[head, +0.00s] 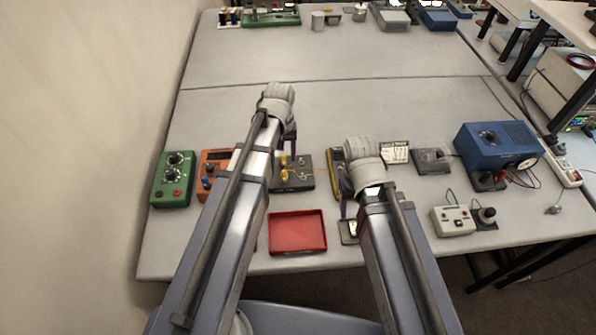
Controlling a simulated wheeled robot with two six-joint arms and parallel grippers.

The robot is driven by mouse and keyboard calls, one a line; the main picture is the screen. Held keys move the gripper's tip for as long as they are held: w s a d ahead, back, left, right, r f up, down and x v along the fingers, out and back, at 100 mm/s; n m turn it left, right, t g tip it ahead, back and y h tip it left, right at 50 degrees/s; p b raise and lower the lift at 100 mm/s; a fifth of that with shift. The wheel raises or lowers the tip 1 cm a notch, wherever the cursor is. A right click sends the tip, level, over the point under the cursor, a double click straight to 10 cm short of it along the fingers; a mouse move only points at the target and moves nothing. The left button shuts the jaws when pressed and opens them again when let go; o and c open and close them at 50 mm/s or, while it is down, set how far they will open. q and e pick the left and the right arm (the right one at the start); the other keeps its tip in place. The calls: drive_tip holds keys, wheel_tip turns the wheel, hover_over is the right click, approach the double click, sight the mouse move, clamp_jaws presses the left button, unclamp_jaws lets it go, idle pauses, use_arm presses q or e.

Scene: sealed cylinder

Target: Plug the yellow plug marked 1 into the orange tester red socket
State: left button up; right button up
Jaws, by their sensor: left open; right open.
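The orange tester (217,157) stands on the table at left, partly hidden behind my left arm. A dark knob and a blue part show on its face; its red socket I cannot make out for certain. Yellow plugs (283,159) stand on a dark base (301,184) right of the tester, with a thin yellow lead. The mark 1 is too small to read. My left gripper (289,148) is open, pointing down at or just above the yellow plugs, and appears empty. My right gripper (344,210) is open and empty, right of the dark base.
A green box (173,178) stands left of the tester. A red tray (297,232) lies in front. A yellow-edged device (336,160) is beside my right arm. A blue machine (497,146) and a white switch box (453,220) are at right.

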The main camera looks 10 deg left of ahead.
sight(284, 171)
use_arm(q)
drive_tip(key=shift+f, duration=0.1)
use_arm(e)
drive_tip(key=shift+f, duration=0.15)
use_arm(q)
wheel_tip(284, 171, down, 9)
drive_tip(key=b, duration=0.9)
use_arm(e)
wheel_tip(284, 171, down, 9)
drive_tip(key=shift+r, duration=0.1)
use_arm(q)
drive_tip(key=shift+c, duration=0.2)
clamp_jaws()
idle(0.3)
drive_tip(key=shift+r, duration=0.3)
use_arm(e)
drive_tip(key=shift+r, duration=0.25)
idle(0.6)
use_arm(q)
drive_tip(key=shift+r+p, duration=2.85)
drive_tip(key=shift+p, duration=0.15)
use_arm(e)
drive_tip(key=shift+r, duration=2.8)
use_arm(q)
drive_tip(key=shift+a, duration=0.1)
use_arm(e)
drive_tip(key=shift+a, duration=0.1)
